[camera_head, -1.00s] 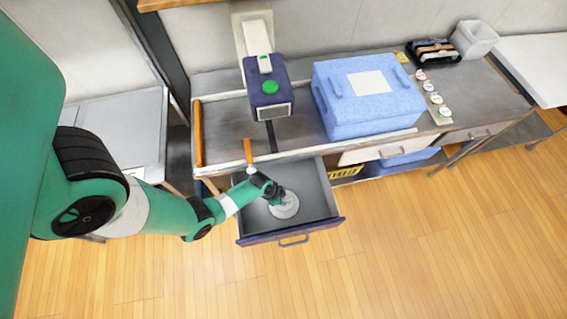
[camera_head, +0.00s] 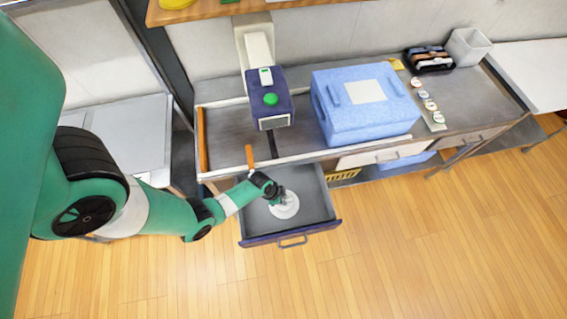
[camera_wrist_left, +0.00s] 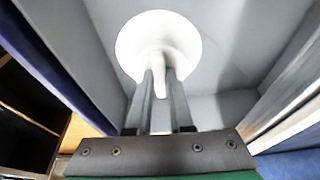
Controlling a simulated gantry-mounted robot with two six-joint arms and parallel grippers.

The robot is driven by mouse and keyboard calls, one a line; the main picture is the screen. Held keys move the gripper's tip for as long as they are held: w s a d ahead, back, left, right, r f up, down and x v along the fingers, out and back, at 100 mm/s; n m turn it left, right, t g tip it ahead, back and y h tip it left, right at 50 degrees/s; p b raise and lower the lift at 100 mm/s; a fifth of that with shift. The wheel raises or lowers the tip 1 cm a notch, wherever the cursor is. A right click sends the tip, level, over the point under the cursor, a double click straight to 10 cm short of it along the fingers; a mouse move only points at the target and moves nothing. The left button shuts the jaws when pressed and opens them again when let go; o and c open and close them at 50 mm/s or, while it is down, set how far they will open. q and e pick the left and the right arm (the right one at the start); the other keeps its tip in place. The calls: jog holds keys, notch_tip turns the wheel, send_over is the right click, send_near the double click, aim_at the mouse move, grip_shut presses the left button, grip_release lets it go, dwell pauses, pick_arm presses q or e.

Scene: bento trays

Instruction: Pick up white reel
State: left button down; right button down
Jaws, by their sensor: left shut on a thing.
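The white reel (camera_head: 286,207) is in the open drawer (camera_head: 262,226), seen as a pale disc in the head view. It also shows in the left wrist view (camera_wrist_left: 140,42), a white round flange with a narrower post rising toward me. My left gripper (camera_head: 281,196) reaches down into the drawer. Its two fingers (camera_wrist_left: 160,85) are shut on the reel's post, one on each side. I cannot tell whether the reel touches the drawer floor. My right gripper is not in view.
The drawer walls and its blue front with a handle (camera_head: 292,242) surround the gripper. Above stand a workbench, a purple device with a green button (camera_head: 270,98) and a blue box (camera_head: 365,118). Wooden floor (camera_head: 400,250) lies clear in front.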

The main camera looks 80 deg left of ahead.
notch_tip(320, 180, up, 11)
jog(key=p, duration=1)
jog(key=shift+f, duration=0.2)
